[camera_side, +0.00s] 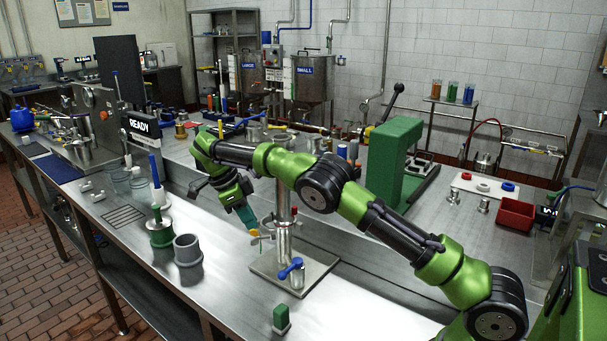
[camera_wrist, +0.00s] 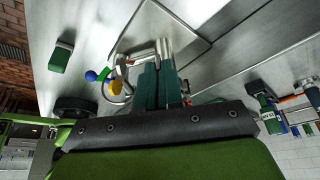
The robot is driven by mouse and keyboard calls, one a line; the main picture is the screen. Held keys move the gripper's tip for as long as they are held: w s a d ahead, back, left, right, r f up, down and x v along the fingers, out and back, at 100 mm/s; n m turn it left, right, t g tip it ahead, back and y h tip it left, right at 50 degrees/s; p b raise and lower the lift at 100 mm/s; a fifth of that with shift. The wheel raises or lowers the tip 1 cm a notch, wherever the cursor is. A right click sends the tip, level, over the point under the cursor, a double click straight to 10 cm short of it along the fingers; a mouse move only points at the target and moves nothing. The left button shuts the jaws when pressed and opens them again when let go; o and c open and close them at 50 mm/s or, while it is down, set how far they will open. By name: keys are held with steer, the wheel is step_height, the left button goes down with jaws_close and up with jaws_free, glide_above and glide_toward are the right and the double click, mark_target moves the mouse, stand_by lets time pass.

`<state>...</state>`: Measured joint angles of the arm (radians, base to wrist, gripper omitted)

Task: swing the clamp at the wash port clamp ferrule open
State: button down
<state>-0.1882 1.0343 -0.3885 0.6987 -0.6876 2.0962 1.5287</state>
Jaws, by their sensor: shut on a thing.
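A steel post (camera_side: 284,222) stands upright on a square metal base plate (camera_side: 318,272) on the bench. Small fittings with yellow and red-orange handles (camera_side: 263,233) stick out from its left side, and a blue-handled valve (camera_side: 291,268) stands in front. My gripper (camera_side: 254,231) reaches down to the post's left side with its teal fingers. In the wrist view the fingers (camera_wrist: 158,72) are close together, shut on a small part at the post, apparently the clamp; the fingers hide the grip itself. A curved metal fitting with a yellow knob (camera_wrist: 115,87) is beside them.
A green block (camera_side: 281,318) stands in front of the base plate. A grey cup (camera_side: 187,250) and a green-based brush (camera_side: 160,233) stand to the left. A tall green frame (camera_side: 394,160) rises behind my arm. The bench front is mostly clear.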

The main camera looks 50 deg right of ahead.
steer(key=c, duration=1.3)
jaws_free()
steer(key=shift+r, duration=0.1)
step_height(320, 180, up, 4)
steer(key=shift+f, duration=0.25)
steer(key=s, duration=0.5)
steer(key=s+r, duration=0.1)
steer(key=s, duration=1)
steer(key=shift+a+r, duration=0.2)
steer(key=shift+a, duration=0.15)
